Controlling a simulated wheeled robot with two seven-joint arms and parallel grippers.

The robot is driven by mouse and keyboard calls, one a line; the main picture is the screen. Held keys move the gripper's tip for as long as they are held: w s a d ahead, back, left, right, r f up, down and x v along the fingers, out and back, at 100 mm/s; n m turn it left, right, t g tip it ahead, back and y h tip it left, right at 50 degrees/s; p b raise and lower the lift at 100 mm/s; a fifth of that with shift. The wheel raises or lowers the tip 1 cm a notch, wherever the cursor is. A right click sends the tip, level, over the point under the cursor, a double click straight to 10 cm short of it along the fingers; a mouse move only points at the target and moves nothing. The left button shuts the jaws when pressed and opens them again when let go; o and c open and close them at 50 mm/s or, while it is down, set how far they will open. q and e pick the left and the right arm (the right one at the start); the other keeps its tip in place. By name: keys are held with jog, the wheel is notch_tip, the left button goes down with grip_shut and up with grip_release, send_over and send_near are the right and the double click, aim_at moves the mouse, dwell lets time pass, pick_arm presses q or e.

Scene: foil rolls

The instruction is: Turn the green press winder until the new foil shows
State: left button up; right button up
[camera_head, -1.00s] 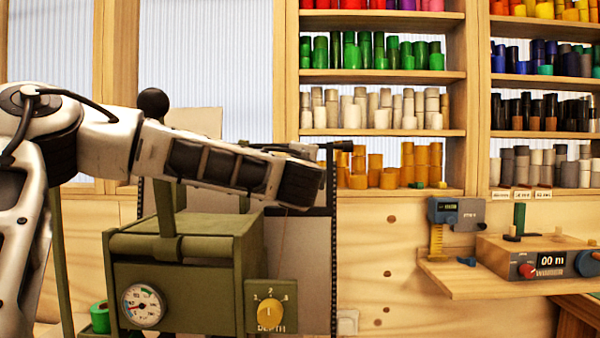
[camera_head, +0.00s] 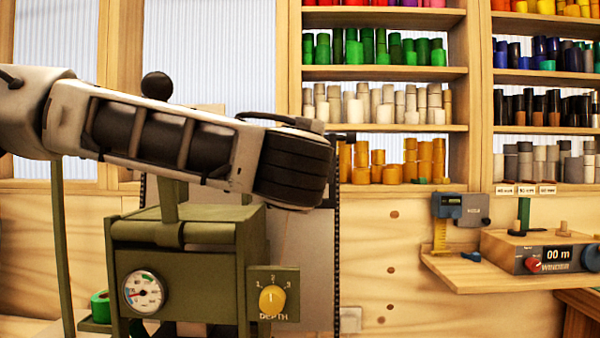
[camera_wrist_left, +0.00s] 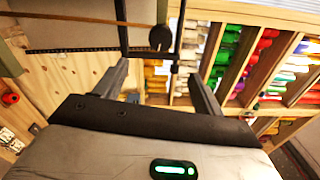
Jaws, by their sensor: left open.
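The olive-green press (camera_head: 185,250) stands at the lower left in the head view, with a round gauge, a yellow depth knob (camera_head: 272,299) and a black ball (camera_head: 157,86) above it. My left arm crosses over the press and hides part of its top and back. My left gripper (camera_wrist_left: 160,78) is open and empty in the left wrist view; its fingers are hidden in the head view. Dark bars and a round dark knob (camera_wrist_left: 160,38) show just beyond the fingertips, apart from them as far as I can tell. I cannot tell which part is the press's winder.
A green roll (camera_head: 100,306) sits low at the press's left. Shelves (camera_head: 385,130) of coloured rolls stand behind. A wall ledge (camera_head: 500,275) at right carries a box marked winder (camera_head: 550,257) and a small gauge (camera_head: 448,208).

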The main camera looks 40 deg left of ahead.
pick_arm(q)
jog(key=shift+v, duration=1.1)
